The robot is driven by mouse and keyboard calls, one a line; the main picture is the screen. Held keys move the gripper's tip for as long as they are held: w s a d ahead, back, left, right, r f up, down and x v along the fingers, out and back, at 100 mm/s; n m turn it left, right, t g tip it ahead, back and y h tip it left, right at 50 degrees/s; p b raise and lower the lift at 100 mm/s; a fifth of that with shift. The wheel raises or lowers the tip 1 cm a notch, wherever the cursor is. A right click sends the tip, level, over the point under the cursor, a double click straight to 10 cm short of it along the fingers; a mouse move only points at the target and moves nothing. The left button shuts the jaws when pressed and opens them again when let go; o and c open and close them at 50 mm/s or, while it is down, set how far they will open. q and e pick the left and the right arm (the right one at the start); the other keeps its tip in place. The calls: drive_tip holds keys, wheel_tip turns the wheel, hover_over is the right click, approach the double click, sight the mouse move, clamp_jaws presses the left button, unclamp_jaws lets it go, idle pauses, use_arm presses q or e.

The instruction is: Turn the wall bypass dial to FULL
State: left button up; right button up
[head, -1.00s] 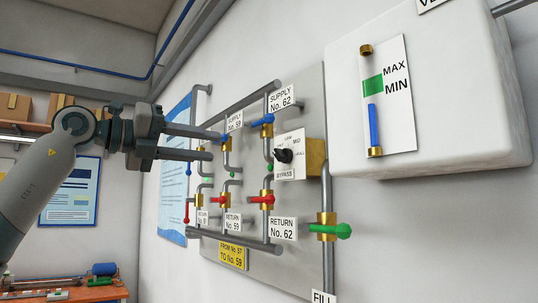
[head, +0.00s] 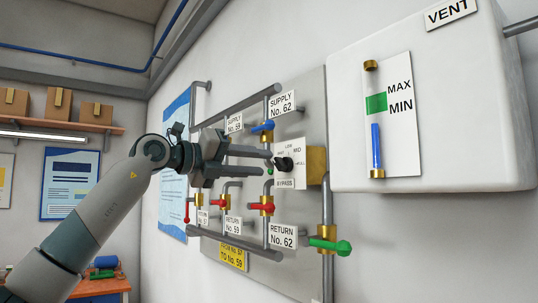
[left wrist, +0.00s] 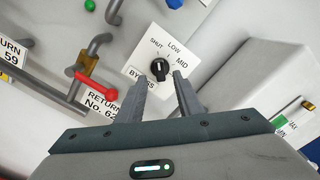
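The bypass dial (head: 284,163) is a black knob on a white plate marked SHUT, LOW, MID and FULL, fixed to the wall panel. In the left wrist view the knob (left wrist: 160,68) sits just ahead of and between my fingertips, its white pointer mark towards the upper side; the FULL label is not visible there. My left gripper (head: 268,162) is open, its two fingers apart and pointing at the dial from the left. In the left wrist view the fingers (left wrist: 158,82) are on either side below the knob, apparently not touching it. My right gripper is not in view.
Pipes with a blue valve handle (head: 263,127), red handles (head: 262,207) and a green handle (head: 330,246) surround the dial. A white tank (head: 465,120) with a level gauge juts out on the right. A shelf with boxes (head: 58,104) is at the far left.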

sight(276, 164)
use_arm(q)
drive_tip(key=shift+p+x, duration=0.75)
drive_tip(key=shift+x, duration=1.3)
clamp_jaws()
